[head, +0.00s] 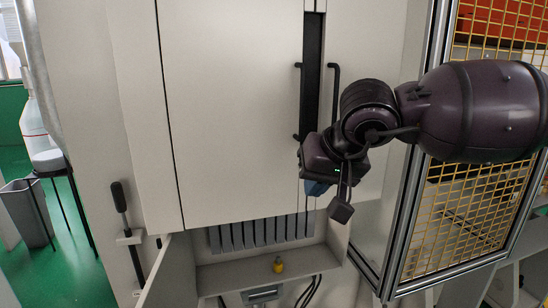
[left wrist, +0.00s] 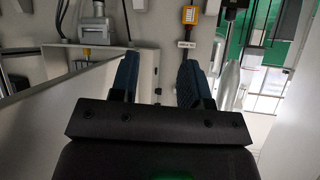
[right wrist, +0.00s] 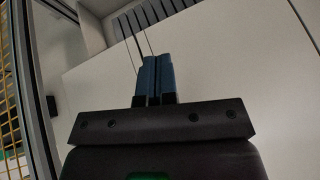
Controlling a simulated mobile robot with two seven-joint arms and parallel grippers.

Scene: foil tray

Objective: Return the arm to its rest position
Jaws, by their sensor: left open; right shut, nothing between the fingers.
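My right arm (head: 470,110) reaches in from the right in the head view, in front of the tall white cabinet (head: 235,110). My right gripper (head: 318,188) hangs near the lower part of the cabinet doors. In the right wrist view its blue fingers (right wrist: 155,75) are together with nothing between them, and a pale panel lies behind. My left gripper (left wrist: 160,82) shows only in the left wrist view, where its two blue fingers stand apart and empty. My left arm does not show in the head view.
A framed yellow mesh panel (head: 455,215) stands close by my right arm. Black door handles (head: 334,95) stick out near my gripper. Below is an open compartment with grey slats (head: 260,232) and a yellow knob (head: 278,265). A grey bin (head: 27,212) stands at the left on green floor.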

